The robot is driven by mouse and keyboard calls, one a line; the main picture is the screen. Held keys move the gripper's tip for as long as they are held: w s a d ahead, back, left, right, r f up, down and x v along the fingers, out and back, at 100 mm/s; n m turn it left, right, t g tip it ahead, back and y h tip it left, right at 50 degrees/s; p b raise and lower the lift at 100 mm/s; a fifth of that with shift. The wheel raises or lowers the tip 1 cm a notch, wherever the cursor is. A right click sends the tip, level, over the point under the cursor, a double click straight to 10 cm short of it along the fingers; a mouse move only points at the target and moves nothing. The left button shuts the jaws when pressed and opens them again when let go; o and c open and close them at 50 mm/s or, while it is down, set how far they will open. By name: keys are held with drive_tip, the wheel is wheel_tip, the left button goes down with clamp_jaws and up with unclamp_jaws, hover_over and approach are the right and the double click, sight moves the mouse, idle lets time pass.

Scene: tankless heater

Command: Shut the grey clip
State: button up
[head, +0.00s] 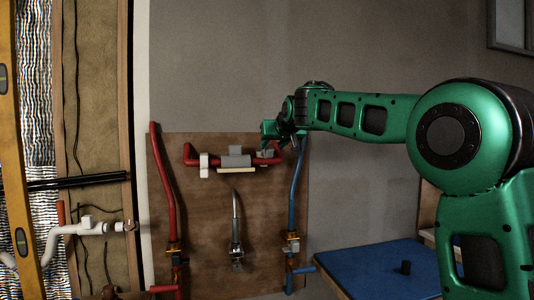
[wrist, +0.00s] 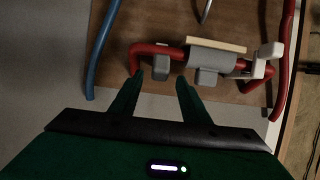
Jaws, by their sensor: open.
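The grey clip (wrist: 161,67) is a small block on the red pipe (wrist: 147,50), near the pipe's bend. It also shows in the head view (head: 265,154), at the right end of the short red pipe. My gripper (wrist: 160,80) is open, with one finger on each side of the clip in the wrist view. I see no clear contact and cannot judge the depth gap. In the head view my gripper (head: 271,136) is at the pipe's right end and partly covers it. Whether the clip's flap is open is too small to tell.
A grey sleeve (head: 236,158) sits mid-pipe, with a white clip (head: 204,165) left of it. A tall red pipe (head: 166,190) and a blue pipe (head: 297,195) flank the brown board (head: 205,220). A blue-topped table (head: 375,272) stands at lower right.

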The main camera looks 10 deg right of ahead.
sight(271, 147)
drive_tip(key=shift+x, duration=2.55)
drive_tip(key=shift+c, duration=0.3)
